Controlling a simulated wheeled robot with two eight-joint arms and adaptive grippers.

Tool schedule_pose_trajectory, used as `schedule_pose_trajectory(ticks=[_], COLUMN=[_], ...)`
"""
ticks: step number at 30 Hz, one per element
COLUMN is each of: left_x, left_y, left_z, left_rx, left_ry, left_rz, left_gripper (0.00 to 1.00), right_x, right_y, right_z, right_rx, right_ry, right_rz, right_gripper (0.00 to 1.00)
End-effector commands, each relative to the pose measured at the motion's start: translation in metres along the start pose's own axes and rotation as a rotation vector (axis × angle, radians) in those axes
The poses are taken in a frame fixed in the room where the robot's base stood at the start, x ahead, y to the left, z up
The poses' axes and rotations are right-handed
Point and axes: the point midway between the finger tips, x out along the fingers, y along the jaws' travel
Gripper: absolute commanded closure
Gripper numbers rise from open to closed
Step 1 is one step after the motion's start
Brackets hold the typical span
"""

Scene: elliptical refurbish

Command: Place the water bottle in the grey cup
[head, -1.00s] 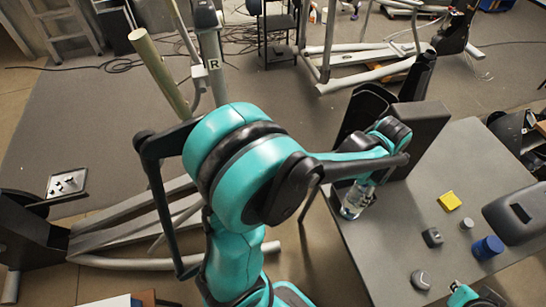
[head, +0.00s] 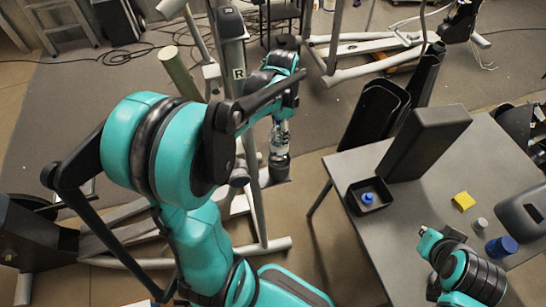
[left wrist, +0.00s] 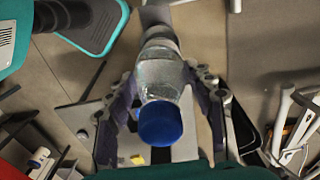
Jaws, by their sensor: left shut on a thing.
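The water bottle is clear with a blue cap. In the head view the bottle (head: 279,138) hangs upright below my left gripper (head: 282,117), left of the table. In the left wrist view my left gripper (left wrist: 164,97) is shut around the bottle (left wrist: 160,78), with the blue cap toward the camera. The dark grey cup (head: 278,168) is directly below the bottle, beside the exercise machine's light bars. It shows beyond the bottle in the left wrist view (left wrist: 159,33). I cannot tell whether the bottle's base is inside the cup or just above it.
The table (head: 415,205) on the right holds a black tray (head: 382,204) with a blue piece, a black upright box (head: 425,143), a yellow block (head: 463,200) and a blue cylinder (head: 501,247). The machine's grey post (head: 232,62) marked R stands just left of the gripper.

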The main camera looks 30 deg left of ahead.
Motion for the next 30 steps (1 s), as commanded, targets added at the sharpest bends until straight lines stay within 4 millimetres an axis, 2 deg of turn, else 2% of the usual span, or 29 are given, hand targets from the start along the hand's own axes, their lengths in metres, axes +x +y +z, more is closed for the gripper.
schedule_pose_trajectory(ticks=[1,4,11,18,30], left_x=[0.013,0.031,0.049,0.080,0.085], left_y=[0.000,0.000,0.000,0.000,0.000], left_z=[0.000,0.000,0.000,0.000,0.000], left_rx=[0.000,0.000,0.000,0.000,0.000], left_ry=[0.000,0.000,0.000,0.000,0.000], left_rz=[0.000,0.000,0.000,0.000,0.000], left_gripper=[1.00,1.00,1.00,1.00,1.00], right_x=[0.004,0.007,0.010,0.017,0.020], right_y=[0.000,0.000,0.000,0.000,0.000], right_z=[0.003,0.005,0.007,0.012,0.014], right_rx=[0.000,0.000,0.000,0.000,0.000], right_ry=[0.000,0.000,0.000,0.000,0.000], right_rz=[0.000,0.000,0.000,0.000,0.000], right_gripper=[1.00,1.00,1.00,1.00,1.00])
